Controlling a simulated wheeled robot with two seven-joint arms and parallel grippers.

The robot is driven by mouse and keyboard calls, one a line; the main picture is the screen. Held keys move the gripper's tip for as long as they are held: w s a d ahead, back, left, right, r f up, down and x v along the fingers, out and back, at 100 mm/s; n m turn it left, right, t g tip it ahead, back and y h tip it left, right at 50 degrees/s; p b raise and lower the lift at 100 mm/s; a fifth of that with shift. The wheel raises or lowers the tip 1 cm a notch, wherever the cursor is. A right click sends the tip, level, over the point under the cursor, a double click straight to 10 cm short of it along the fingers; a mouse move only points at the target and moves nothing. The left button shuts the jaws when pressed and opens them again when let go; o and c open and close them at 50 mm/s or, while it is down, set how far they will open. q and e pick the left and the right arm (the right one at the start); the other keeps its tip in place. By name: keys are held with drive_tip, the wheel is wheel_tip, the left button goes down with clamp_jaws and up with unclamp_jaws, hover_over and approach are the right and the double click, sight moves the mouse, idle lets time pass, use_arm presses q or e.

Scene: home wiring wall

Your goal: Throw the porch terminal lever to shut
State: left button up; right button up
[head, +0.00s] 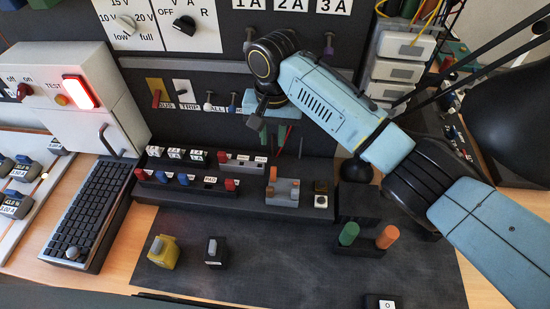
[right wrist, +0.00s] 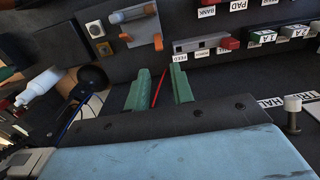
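A grey terminal block (head: 283,193) with orange levers sits at the right end of the black terminal stand. In the right wrist view the block (right wrist: 140,27) shows one lever with a pale end lying across it and another orange part at its lower edge. I cannot read a porch label on it. My right gripper (head: 272,134) is above and behind the block, by the panel. In the right wrist view its green fingers (right wrist: 160,88) stand apart, with a thin red wire (right wrist: 158,90) seen between them; neither finger visibly touches it. My left gripper is not in view.
The terminal stand (head: 170,197) carries red, blue and black levers. A keyboard (head: 92,215) lies left. A yellow block (head: 163,252), a small black switch (head: 215,251) and green and orange handles (head: 368,236) stand on the dark mat (head: 285,275). The mat's middle is clear.

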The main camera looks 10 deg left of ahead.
sight(274, 168)
wheel_tip(274, 168, down, 13)
drive_tip(key=shift+w+r+b, duration=0.1)
drive_tip(key=shift+w+b, duration=0.05)
drive_tip(key=shift+b, duration=1.1)
drive_tip(key=shift+c, duration=0.2)
clamp_jaws()
